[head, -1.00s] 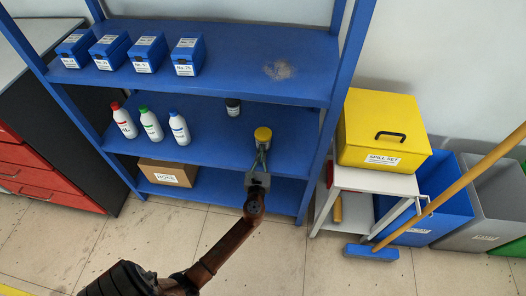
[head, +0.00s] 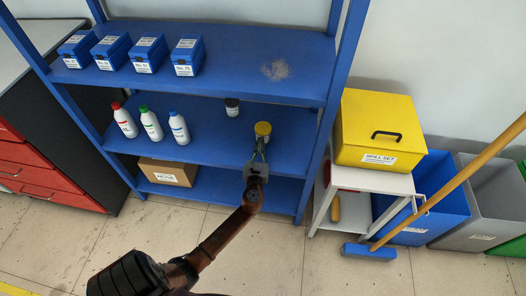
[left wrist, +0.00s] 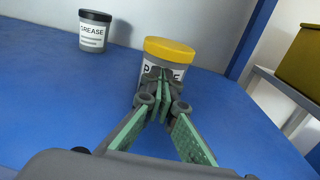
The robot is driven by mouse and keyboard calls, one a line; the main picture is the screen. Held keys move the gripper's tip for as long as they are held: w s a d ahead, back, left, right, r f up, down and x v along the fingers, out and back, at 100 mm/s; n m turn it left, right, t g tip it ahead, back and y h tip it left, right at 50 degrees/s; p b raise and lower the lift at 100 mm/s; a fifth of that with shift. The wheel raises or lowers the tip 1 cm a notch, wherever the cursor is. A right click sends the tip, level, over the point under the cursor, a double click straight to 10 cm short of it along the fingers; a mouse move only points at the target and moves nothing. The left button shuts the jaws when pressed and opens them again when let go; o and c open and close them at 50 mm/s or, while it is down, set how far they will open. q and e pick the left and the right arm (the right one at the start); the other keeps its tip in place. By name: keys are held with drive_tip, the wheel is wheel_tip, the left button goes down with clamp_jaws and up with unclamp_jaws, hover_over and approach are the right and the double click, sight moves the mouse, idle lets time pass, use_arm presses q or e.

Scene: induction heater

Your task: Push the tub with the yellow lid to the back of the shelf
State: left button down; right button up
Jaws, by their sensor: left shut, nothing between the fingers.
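The tub with the yellow lid (head: 263,129) stands upright on the middle blue shelf (head: 205,147), toward its right end. It also shows in the left wrist view (left wrist: 166,60), with a white label partly hidden behind my fingers. My left gripper (head: 259,150) is shut and empty, with its fingertips right in front of the tub. My right gripper is not in view.
A black-lidded grease tub (head: 232,107) stands farther back and to the left. White bottles with red, green (head: 150,124) and blue caps stand on the left of the same shelf. A blue shelf post (head: 322,140) rises to the right. The shelf behind the yellow-lidded tub looks clear.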

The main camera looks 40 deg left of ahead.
use_arm(q)
drive_tip(key=shift+d, duration=0.15)
drive_tip(key=shift+s+d, duration=0.15)
drive_tip(key=shift+d, duration=0.1)
drive_tip(key=v, duration=0.2)
drive_tip(key=p+v, duration=0.1)
drive_tip(key=v, duration=0.1)
drive_tip(key=p+v, duration=0.1)
drive_tip(key=v, duration=0.1)
drive_tip(key=shift+s+a+r, duration=0.2)
drive_tip(key=shift+s+a, duration=0.15)
drive_tip(key=shift+s, duration=0.1)
drive_tip(key=p+v, duration=0.2)
drive_tip(key=v, duration=0.5)
drive_tip(key=shift+w+d+f, duration=0.2)
drive_tip(key=shift+d, duration=0.05)
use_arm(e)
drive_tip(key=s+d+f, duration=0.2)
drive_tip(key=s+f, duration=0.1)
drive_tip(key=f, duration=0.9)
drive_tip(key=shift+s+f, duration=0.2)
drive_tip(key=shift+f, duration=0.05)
